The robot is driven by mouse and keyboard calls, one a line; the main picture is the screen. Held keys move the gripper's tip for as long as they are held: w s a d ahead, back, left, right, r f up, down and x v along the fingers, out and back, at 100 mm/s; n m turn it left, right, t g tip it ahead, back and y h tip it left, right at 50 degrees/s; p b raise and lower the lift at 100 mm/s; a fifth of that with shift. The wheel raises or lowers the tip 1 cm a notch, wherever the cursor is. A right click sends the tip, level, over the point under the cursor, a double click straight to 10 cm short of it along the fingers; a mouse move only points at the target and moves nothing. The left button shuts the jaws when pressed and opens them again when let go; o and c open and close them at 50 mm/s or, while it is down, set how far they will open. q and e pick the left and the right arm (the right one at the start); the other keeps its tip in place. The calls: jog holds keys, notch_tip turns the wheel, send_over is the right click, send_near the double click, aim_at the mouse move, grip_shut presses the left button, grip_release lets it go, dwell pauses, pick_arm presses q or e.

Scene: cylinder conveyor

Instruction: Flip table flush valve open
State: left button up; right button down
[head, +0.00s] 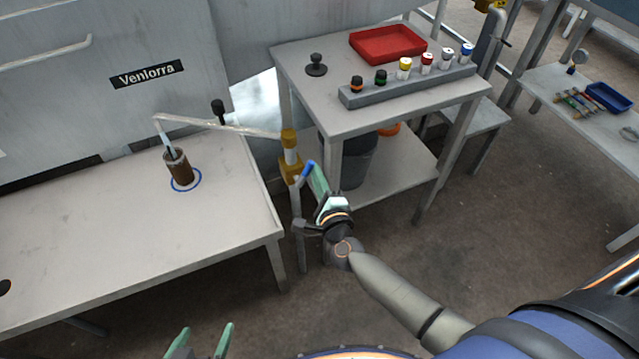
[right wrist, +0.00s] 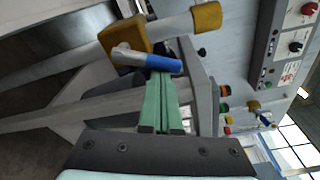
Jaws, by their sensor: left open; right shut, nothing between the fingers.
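The flush valve has a yellow body (head: 290,168) on a post between the two tables, with a clear hose running left from its top. In the right wrist view its yellow block (right wrist: 126,36) carries a lever with a blue grip (right wrist: 162,63), pointing right. The blue grip (head: 308,169) also shows in the head view. My right gripper (head: 315,172) is shut and empty, its green fingertips (right wrist: 170,75) right beside the blue grip. I cannot tell whether they touch it. My left gripper (head: 205,334) is open and empty at the bottom edge, away from the valve.
The left table (head: 90,235) holds a brown cylinder (head: 178,167) inside a blue ring, with the hose end over it. The right table (head: 300,50) carries a red tray (head: 388,44) and a grey rack (head: 405,91) of capped bottles. A dark bin (head: 355,165) stands on its lower shelf.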

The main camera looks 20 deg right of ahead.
jog(key=shift+a+r+n+t+p, duration=0.1)
jog(key=shift+a+r+n+p, duration=0.15)
jog(key=shift+n, duration=0.4)
jog(key=shift+a+r+n+t+p, duration=0.15)
jog(key=shift+a+n, duration=0.15)
jog(key=shift+n, duration=0.4)
jog(key=shift+a+r+n+t+p, duration=0.1)
jog(key=shift+a+r+n+p, duration=0.15)
jog(key=shift+n, duration=0.4)
jog(key=shift+a, duration=0.15)
jog(key=shift+n, duration=0.3)
